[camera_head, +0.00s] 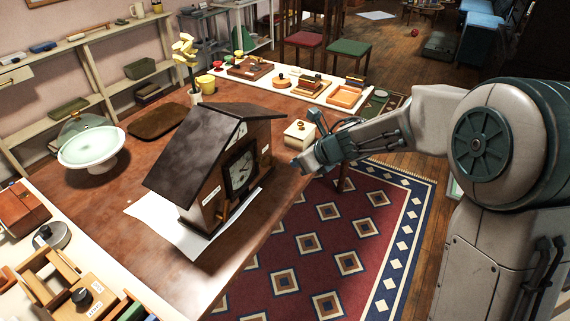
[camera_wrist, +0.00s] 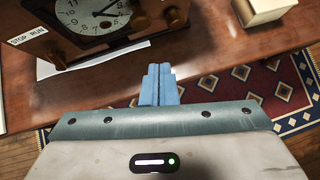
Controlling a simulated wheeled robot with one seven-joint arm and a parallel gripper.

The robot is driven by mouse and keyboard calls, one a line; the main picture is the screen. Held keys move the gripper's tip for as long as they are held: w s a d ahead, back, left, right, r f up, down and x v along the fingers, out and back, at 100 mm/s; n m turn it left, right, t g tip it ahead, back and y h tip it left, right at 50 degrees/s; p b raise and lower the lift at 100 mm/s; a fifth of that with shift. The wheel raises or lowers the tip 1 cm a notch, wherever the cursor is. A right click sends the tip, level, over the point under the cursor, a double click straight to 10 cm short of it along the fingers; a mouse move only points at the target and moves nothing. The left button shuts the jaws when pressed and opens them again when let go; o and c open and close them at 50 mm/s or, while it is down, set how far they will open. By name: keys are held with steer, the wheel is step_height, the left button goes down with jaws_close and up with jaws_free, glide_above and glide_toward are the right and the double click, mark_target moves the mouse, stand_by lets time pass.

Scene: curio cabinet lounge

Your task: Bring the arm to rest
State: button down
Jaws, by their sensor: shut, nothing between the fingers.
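My gripper (camera_head: 303,164) is at the end of my bent arm, in front of the right side of the wooden clock house (camera_head: 225,170). It is shut and empty, and its blue fingers (camera_wrist: 159,84) are together in the wrist view. The clock house has a dark sloping roof and a dial, and stands on a white sheet (camera_head: 150,213) on the brown table. In the wrist view the clock's dial (camera_wrist: 92,12) and a "STOP RUN" label (camera_wrist: 27,36) lie beyond the fingers. The fingertips look apart from the clock and the table.
A cream box with a dark knob (camera_head: 299,134) stands near the table edge by my gripper. A patterned rug (camera_head: 330,240) covers the floor below my arm.

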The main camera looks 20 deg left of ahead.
steer(key=w+d+r+m+t+h+p, duration=0.25)
steer(key=d+r+m+t, duration=0.35)
steer(key=d+r+m, duration=0.7)
steer(key=s+d+r+m+h, duration=0.1)
steer(key=d+m+h, duration=0.2)
steer(key=d+m, duration=0.3)
steer(key=s+d+m+h, duration=0.2)
steer(key=d+m, duration=0.4)
steer(key=s+d+f+m+g+h, duration=0.1)
steer(key=s+d+m+g+h, duration=0.15)
steer(key=s+d+m, duration=0.75)
steer(key=s+a+f+m+g+y, duration=0.1)
steer(key=s+a+f+m+g, duration=0.1)
steer(key=s+m, duration=0.4)
steer(key=s+a+f+m+g+y+p, duration=0.1)
steer(key=s+a+f+m+g, duration=0.1)
steer(key=s+m, duration=0.5)
steer(key=shift+a+m+g+p, duration=0.2)
steer(key=shift+m+g+p, duration=0.15)
steer(key=shift+m, duration=0.15)
